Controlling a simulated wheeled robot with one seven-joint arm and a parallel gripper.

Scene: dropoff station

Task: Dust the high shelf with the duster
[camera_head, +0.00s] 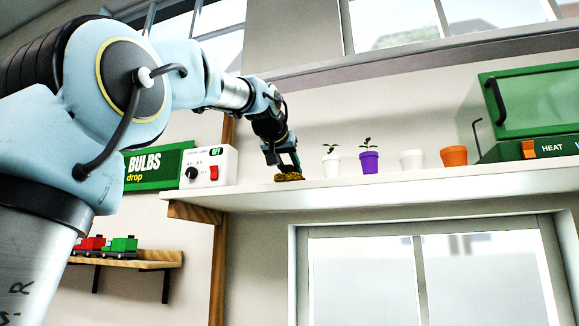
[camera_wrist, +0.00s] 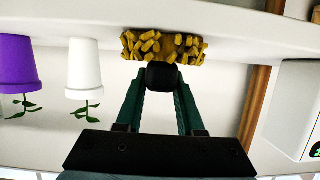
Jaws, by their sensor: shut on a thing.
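The high shelf (camera_head: 330,192) is a long white board on a wooden bracket, above a window. My gripper (camera_head: 283,163) is at the shelf's left part, pointing down. It is shut on the dark handle of the duster (camera_head: 288,177), whose head is a yellow-brown clump of stubby tufts. In the wrist view, my gripper's green fingers (camera_wrist: 161,85) close around the dark handle, and the duster's head (camera_wrist: 165,46) lies at the white shelf surface (camera_wrist: 220,20). The head seems to touch the shelf.
A white pot with a seedling (camera_head: 331,165) stands right of the duster, then a purple pot (camera_head: 369,163), a white pot (camera_head: 412,160) and an orange pot (camera_head: 454,156). A green heater box (camera_head: 530,105) is at the right. A white switch box (camera_head: 208,167) stands left.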

